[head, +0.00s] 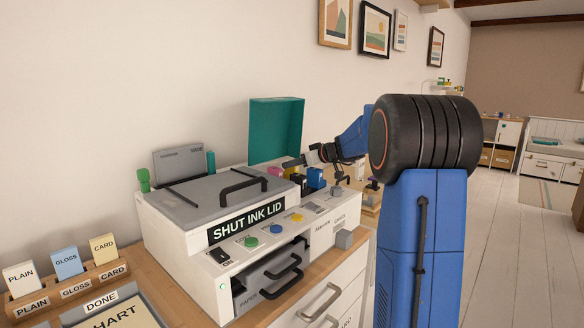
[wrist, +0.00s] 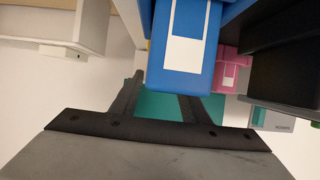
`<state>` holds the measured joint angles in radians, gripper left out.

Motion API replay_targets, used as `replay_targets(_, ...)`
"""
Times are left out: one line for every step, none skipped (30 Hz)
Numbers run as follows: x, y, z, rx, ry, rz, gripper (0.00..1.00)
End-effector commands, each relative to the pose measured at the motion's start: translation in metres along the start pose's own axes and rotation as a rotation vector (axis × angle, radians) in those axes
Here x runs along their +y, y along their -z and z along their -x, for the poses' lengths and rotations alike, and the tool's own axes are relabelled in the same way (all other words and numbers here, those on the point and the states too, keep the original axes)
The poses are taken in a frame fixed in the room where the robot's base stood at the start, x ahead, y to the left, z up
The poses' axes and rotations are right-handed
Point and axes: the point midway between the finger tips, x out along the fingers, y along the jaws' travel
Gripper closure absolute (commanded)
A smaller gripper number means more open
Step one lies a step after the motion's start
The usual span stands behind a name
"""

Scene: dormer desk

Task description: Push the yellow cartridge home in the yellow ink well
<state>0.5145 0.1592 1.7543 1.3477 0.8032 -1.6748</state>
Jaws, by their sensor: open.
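A white printer (head: 180,222) stands on the wooden desk with a lit sign reading SHUT INK LID. At its right end, behind the button panel, is a row of ink cartridges. A small patch of yellow (head: 289,172), likely the yellow cartridge, shows between the pink cartridge (head: 274,171) and the blue cartridge (head: 315,178). How deep it sits is hidden. My gripper (head: 315,157) is above this row, small and partly hidden. In the wrist view its two dark fingers (wrist: 160,104) are apart and empty, close to the large blue cartridge (wrist: 186,50). The pink cartridge (wrist: 230,74) is beyond.
A teal panel (head: 275,130) stands upright behind the cartridges. The paper tray (head: 268,280) is at the printer's front. Labelled card holders (head: 70,285) stand at the left. Open floor lies to the right.

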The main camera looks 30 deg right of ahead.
Motion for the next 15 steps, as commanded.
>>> replay_targets(0.001,0.001,0.011,0.002,-0.004,0.001,0.58)
replay_targets(0.001,0.001,0.018,0.002,-0.004,0.001,0.58)
replay_targets(0.001,0.001,0.026,0.003,-0.004,0.000,0.58)
replay_targets(0.001,0.001,0.032,0.002,-0.004,0.000,0.58)
replay_targets(0.001,0.001,0.038,0.002,-0.004,-0.001,0.58)
replay_targets(0.001,0.001,0.046,0.001,-0.004,0.000,0.58)
replay_targets(0.001,0.001,0.052,0.001,-0.004,0.000,0.58)
replay_targets(0.001,0.001,0.058,0.001,-0.004,0.000,0.58)
replay_targets(0.001,0.001,0.065,0.001,-0.004,0.000,0.58)
replay_targets(0.001,0.001,0.070,0.002,-0.004,0.000,0.58)
replay_targets(0.001,0.001,0.075,0.002,-0.004,0.000,0.58)
replay_targets(0.001,0.001,0.081,0.002,-0.004,0.000,0.58)
replay_targets(0.000,0.001,0.085,0.001,-0.003,0.000,0.58)
replay_targets(0.001,0.000,0.088,0.001,-0.003,0.000,0.58)
replay_targets(0.001,0.000,0.093,0.001,-0.002,0.000,0.58)
